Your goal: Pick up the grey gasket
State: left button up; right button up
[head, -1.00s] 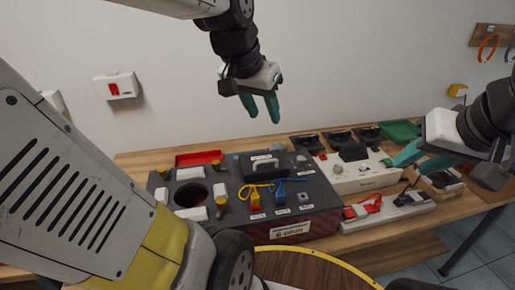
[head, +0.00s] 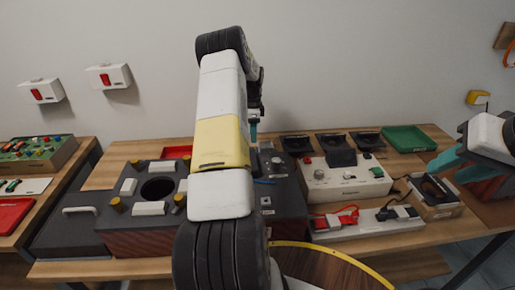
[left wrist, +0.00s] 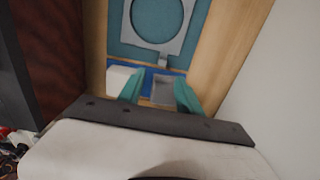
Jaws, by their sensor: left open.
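A flat grey plate with a large round hole, which looks like the grey gasket (left wrist: 163,50), lies on a teal surface at the top of the left wrist view. A small tab sticks out from its near edge. My left gripper (left wrist: 159,90) is open, its two teal fingers apart and short of the plate. A small grey piece shows between the fingertips, but I cannot tell whether it touches them. In the head view my left arm hides most of the left gripper (head: 253,132) and the gasket. My right gripper (head: 452,165) is open at the right edge.
A dark box with a round opening (head: 130,228) stands on the wooden bench, left of my arm. A white control box (head: 347,182), black trays and a green tray (head: 408,138) are to the right. A white wall is close behind.

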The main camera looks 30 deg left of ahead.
pick_arm(q)
jog(key=f, duration=0.3)
jog(key=shift+a+f, duration=0.15)
jog(key=shift+a, duration=0.1)
jog(key=shift+w+f, duration=0.15)
jog(key=shift+f, duration=2.55)
grip_shut()
